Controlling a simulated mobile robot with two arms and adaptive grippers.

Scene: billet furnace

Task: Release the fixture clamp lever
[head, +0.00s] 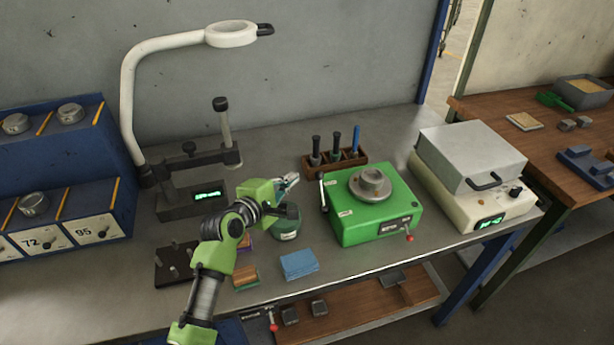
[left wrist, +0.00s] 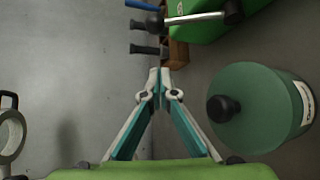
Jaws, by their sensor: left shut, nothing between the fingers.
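The green fixture (head: 375,222) stands on the bench with a round grey metal part (head: 370,184) on top. A thin metal lever with a dark knob (head: 321,176) rises at its left side. In the left wrist view this lever (left wrist: 195,18) lies across the top, just beyond my fingertips and apart from them. A small red-knobbed lever (head: 409,238) sits at the fixture's front right. My left gripper (head: 291,179) is shut and empty, left of the fixture, above the green jar. In the left wrist view its fingertips (left wrist: 160,75) meet. My right gripper is not in view.
The green jar (left wrist: 262,105) with a black knob stands close beside the gripper. A wooden rack (head: 336,161) of upright tools is behind. A cream heater (head: 470,165) stands right, a lamp and dark stand (head: 195,190) left. Blue cloths (head: 299,264) lie in front.

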